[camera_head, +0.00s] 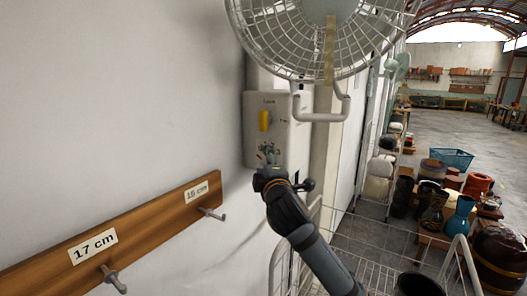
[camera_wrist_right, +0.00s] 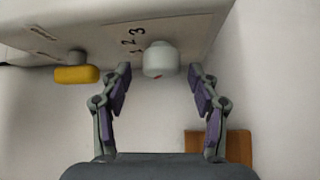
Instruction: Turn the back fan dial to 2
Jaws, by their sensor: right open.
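The fan control box (camera_head: 251,140) is mounted on the wall under the white fan (camera_head: 290,40). In the right wrist view a round pale grey dial (camera_wrist_right: 162,57) with a small red mark sticks out from the box, beside printed numbers 1, 2 and 3. The red mark shows on the dial's near edge; I cannot tell which number it is set to. My right gripper (camera_wrist_right: 166,72) is open, with one finger on each side of the dial and no clear contact. In the head view this gripper (camera_head: 268,165) covers most of the dial. My left gripper is out of view.
A yellow knob (camera_head: 264,120) sits above the dial on the same box. A wooden rail (camera_head: 140,238) with pegs and labels runs along the wall to the left. A white wire cart (camera_head: 345,232) stands below, and drums and pots (camera_head: 460,215) stand to the right.

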